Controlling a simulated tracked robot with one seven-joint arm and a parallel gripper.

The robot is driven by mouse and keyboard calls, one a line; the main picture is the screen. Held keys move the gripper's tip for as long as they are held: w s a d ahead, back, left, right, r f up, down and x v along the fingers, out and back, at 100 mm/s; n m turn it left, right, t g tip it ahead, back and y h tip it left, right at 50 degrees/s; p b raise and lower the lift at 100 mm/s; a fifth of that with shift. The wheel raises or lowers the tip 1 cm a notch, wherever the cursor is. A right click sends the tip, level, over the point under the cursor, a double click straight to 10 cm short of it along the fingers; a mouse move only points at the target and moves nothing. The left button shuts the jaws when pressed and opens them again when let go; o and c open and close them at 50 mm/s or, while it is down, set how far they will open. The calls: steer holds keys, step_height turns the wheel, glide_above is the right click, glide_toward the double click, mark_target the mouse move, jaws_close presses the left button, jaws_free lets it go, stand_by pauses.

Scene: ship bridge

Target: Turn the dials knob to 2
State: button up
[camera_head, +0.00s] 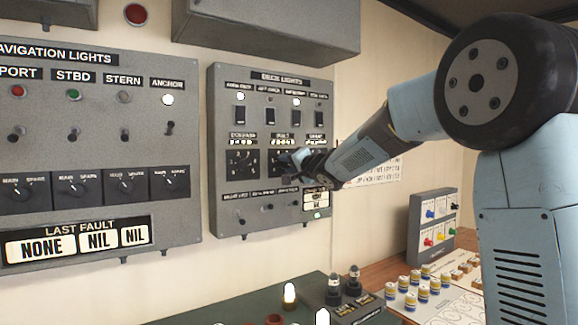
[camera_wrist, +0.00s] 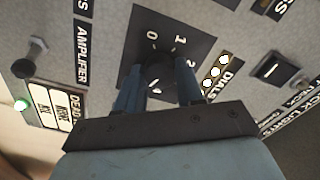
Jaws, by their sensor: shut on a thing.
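The dials knob (camera_wrist: 160,70) is a dark round knob on a black dial plate (camera_wrist: 145,22), near the yellow-dotted DIALS label (camera_wrist: 222,80) in the wrist view. The numerals 0, 1 and 2 show around the knob. My gripper (camera_wrist: 158,76) is shut on the knob, with one blue finger on each side. A small pale mark shows below the knob between the fingers; I cannot tell which numeral the knob points to. In the head view my gripper (camera_head: 296,160) reaches the lower right of the deck lights panel (camera_head: 222,100) and hides the knob.
Toggle switches (camera_wrist: 28,58) and a lit green lamp (camera_wrist: 21,105) lie close by on the panel. The navigation lights panel (camera_head: 90,135) is at the left. A grey cabinet (camera_head: 270,25) overhangs above. A desk with small lamps and colored pieces (camera_head: 420,285) lies below.

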steer(key=n, duration=0.3)
steer(key=shift+w+d+f+n, duration=0.1)
steer(key=shift+d+f+n, duration=0.1)
steer(key=shift+f+n, duration=0.1)
steer(key=n, duration=1.2)
steer(key=shift+n, duration=0.3)
steer(key=n, duration=0.5)
steer(key=shift+n, duration=0.3)
steer(key=n, duration=0.5)
steer(key=shift+n, duration=0.3)
